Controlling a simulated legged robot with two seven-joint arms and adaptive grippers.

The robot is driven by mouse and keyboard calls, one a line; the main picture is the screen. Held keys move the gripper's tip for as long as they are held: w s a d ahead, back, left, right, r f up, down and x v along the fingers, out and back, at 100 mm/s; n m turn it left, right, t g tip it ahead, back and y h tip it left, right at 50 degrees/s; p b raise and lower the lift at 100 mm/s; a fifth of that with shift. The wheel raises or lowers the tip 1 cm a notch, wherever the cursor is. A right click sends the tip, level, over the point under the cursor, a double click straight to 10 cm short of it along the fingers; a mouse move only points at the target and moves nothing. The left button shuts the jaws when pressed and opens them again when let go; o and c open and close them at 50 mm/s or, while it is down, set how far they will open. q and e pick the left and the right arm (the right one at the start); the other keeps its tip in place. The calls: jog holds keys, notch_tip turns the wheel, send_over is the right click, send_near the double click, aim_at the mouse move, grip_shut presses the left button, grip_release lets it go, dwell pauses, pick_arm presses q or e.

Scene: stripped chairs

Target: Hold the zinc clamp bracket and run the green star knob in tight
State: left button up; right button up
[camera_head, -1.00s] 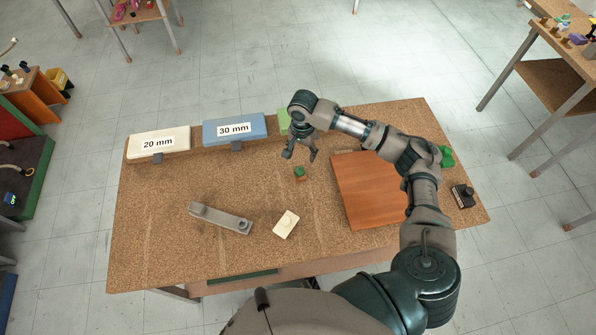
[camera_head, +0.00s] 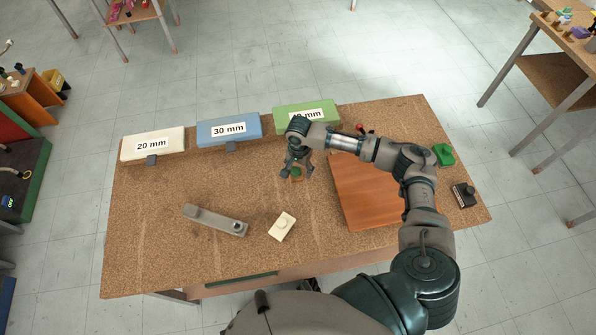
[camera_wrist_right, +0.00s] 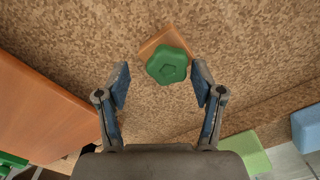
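The green star knob (camera_head: 296,172) sits on a small wooden block on the table; it also shows in the right wrist view (camera_wrist_right: 167,65). My right gripper (camera_head: 297,168) is open above it. In the wrist view its fingers (camera_wrist_right: 161,85) stand on either side, apart from the knob, which lies slightly beyond the fingertips. A grey metal bracket (camera_head: 212,220), likely the zinc clamp bracket, lies on the left part of the table, a round boss at its right end. My left gripper is not in view.
Along the back edge stand white 20 mm (camera_head: 152,145), blue 30 mm (camera_head: 228,130) and green (camera_head: 306,116) boxes. A cream block (camera_head: 283,226) lies near the front. A brown board (camera_head: 366,195), green part (camera_head: 444,155) and black item (camera_head: 464,195) are right. The front left is clear.

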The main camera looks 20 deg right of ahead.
aim_at(296, 170)
jog(key=c, duration=0.4)
jog(key=shift+a, duration=0.2)
jog(key=c, duration=0.4)
jog(key=shift+a, duration=0.35)
jog(key=shift+c, duration=1.4)
jog(key=shift+a+r, duration=0.1)
jog(key=shift+a, duration=0.4)
jog(key=shift+d, duration=0.4)
jog(key=shift+d+r, duration=0.1)
jog(key=shift+r, duration=0.3)
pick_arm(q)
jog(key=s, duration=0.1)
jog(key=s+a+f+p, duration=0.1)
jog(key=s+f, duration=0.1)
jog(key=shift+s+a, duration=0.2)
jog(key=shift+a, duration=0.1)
pick_arm(e)
notch_tip(296, 170, up, 9)
jog(key=shift+r, duration=0.15)
